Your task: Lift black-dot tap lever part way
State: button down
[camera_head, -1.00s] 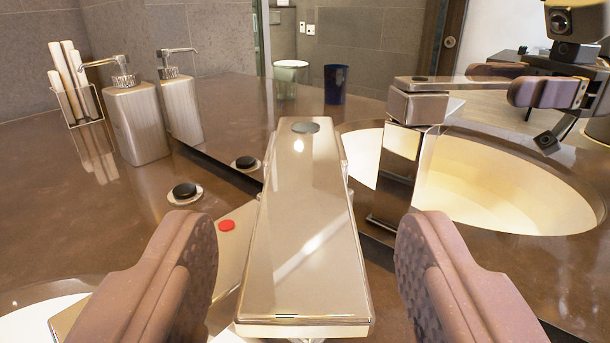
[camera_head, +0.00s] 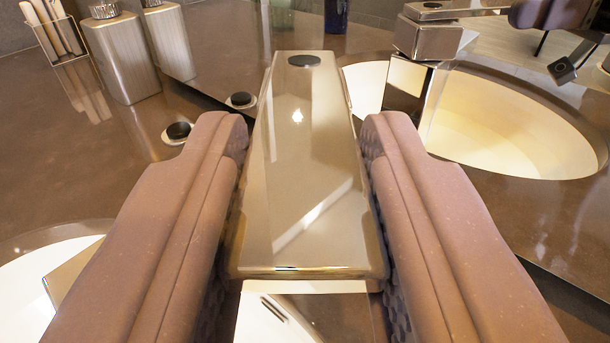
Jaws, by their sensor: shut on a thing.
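The tap lever (camera_head: 305,190) is a long, flat, shiny metal bar in the middle of the view, with a black dot (camera_head: 304,60) on top near its far end. My gripper (camera_head: 306,130) has one mauve padded finger along each side of the lever and is shut on it. How far the lever is tilted is hard to tell from this angle. The tap body below is mostly hidden by the lever and fingers. The tap and part of my arm also show as a reflection at the upper right.
A basin (camera_head: 35,295) lies at the lower left; its reflection fills the right. A black-topped stopper (camera_head: 178,133) sits on the brown counter (camera_head: 75,185) beyond my left finger. A soap dispenser (camera_head: 125,60) and a holder with white sticks (camera_head: 58,40) stand at the upper left.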

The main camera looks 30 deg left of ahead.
jog(key=shift+r+g+p, duration=0.3)
jog(key=shift+r+p, duration=0.25)
jog(key=shift+p, duration=0.05)
jog(key=shift+f, duration=0.2)
jog(key=c, duration=0.8)
grip_release()
jog(key=shift+o, duration=0.2)
jog(key=p+v, duration=0.2)
jog(key=v, duration=0.5)
jog(key=shift+s, duration=0.35)
jog(key=shift+d+r, duration=0.15)
